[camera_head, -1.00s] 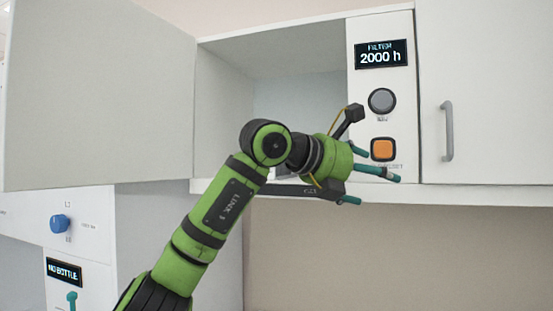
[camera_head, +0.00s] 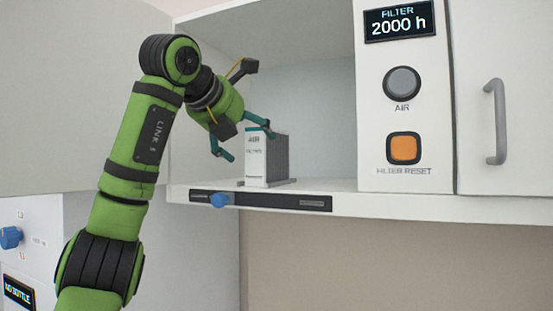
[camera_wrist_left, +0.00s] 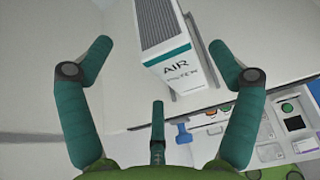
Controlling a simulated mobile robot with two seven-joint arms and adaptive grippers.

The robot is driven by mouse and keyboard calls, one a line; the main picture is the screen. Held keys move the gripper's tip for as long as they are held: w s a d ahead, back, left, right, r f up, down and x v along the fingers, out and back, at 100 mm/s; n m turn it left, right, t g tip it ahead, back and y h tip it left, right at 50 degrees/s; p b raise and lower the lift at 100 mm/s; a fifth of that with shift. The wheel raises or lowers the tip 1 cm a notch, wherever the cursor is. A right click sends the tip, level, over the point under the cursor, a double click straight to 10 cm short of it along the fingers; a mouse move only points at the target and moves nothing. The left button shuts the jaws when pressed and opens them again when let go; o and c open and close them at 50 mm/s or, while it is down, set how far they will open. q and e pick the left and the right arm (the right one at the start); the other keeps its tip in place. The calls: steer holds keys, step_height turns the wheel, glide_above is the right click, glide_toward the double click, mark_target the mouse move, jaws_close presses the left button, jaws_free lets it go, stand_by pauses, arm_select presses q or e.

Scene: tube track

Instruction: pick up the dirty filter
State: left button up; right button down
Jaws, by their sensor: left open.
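The filter (camera_head: 256,160) is a white upright block with a dark pleated side and a teal top band, labelled AIR. It stands on the floor of the open cabinet. In the left wrist view the filter (camera_wrist_left: 182,62) lies ahead, between the spread finger lines. My left gripper (camera_head: 247,142) is open and empty, in front of and slightly above the filter. Its teal fingers (camera_wrist_left: 160,55) spread to either side in the wrist view, with a third finger below. I see no clear contact; the filter's upper part is partly hidden by a finger. My right gripper is not in view.
A dark rail with a blue knob (camera_head: 220,200) runs along the cabinet's front edge. To the right is a panel with a display reading 2000 h (camera_head: 399,20), a grey AIR button (camera_head: 402,83) and an orange reset button (camera_head: 404,149). The open door (camera_head: 70,110) stands left.

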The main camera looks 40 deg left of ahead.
arm_select(q)
steer(key=shift+w+a+r+p, duration=0.15)
steer(key=shift+w+p, duration=0.1)
steer(key=shift+p, duration=0.3)
steer(key=w+p, duration=0.2)
steer(key=shift+w+a, duration=0.15)
steer(key=shift+w, duration=0.15)
steer(key=x, duration=0.2)
steer(key=shift+w+f, duration=0.25)
steer(key=shift+w+a+f, duration=0.1)
steer(key=shift+w+f, duration=0.05)
steer(key=shift+s, duration=0.25)
steer(key=c, duration=1.1)
steer(key=shift+c, duration=1.4)
steer(key=shift+w, duration=0.1)
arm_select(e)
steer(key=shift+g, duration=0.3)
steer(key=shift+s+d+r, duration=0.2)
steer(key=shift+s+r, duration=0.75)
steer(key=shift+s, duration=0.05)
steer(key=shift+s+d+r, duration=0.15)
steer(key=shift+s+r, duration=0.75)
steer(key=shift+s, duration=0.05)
